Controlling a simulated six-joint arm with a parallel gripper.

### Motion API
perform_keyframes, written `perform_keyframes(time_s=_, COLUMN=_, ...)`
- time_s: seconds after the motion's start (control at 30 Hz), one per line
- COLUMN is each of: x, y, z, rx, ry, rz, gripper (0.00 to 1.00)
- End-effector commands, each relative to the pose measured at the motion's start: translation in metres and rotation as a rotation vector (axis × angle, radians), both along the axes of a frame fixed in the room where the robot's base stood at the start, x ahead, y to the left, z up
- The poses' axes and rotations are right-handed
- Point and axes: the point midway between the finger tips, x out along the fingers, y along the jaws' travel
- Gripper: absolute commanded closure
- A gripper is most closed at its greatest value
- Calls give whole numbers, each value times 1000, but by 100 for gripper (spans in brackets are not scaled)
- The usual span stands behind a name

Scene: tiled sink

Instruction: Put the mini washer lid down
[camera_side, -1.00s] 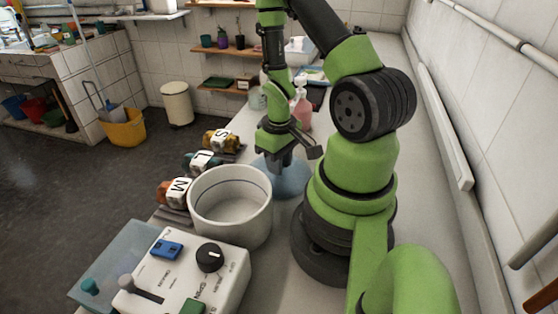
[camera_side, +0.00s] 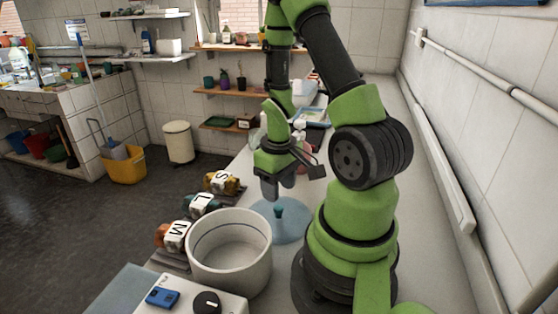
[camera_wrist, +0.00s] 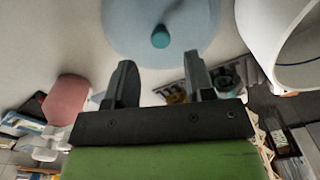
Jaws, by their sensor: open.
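The translucent blue washer lid (camera_side: 286,236), with its teal knob (camera_side: 279,212) upward, lies flat on the pale counter behind and to the right of the white washer tub (camera_side: 256,268). The tub's top is uncovered. My gripper (camera_side: 278,192) is open and empty, pointing down just above the knob. In the wrist view the lid (camera_wrist: 190,30) and knob (camera_wrist: 160,38) are beyond the open fingers of my gripper (camera_wrist: 162,75), with nothing between them. The tub (camera_wrist: 250,30) shows at the upper right there.
Dice-like blocks marked S, L and M (camera_side: 178,235) stand with coloured pieces left of the tub. A white control panel (camera_side: 190,300) is in front. The wall is on the right.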

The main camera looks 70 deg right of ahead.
Motion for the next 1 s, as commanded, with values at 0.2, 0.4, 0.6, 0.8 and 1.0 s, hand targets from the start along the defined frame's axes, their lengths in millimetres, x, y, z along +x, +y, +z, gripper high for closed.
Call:
perform_keyframes(time_s=0.2, x=1, y=0, z=38, rx=-4, ry=-6, rz=-1, gripper=51)
perform_keyframes(time_s=0.4, x=0, y=0, z=61, rx=-2, ry=-3, rz=0, gripper=51)
perform_keyframes(time_s=0.6, x=4, y=4, z=77, rx=-13, ry=-19, rz=2, gripper=51)
perform_keyframes(time_s=0.8, x=28, y=42, z=131, rx=-66, ry=-181, rz=3, gripper=51)
perform_keyframes(time_s=1.0, x=26, y=107, z=195, rx=-15, ry=-422, rz=7, gripper=51)
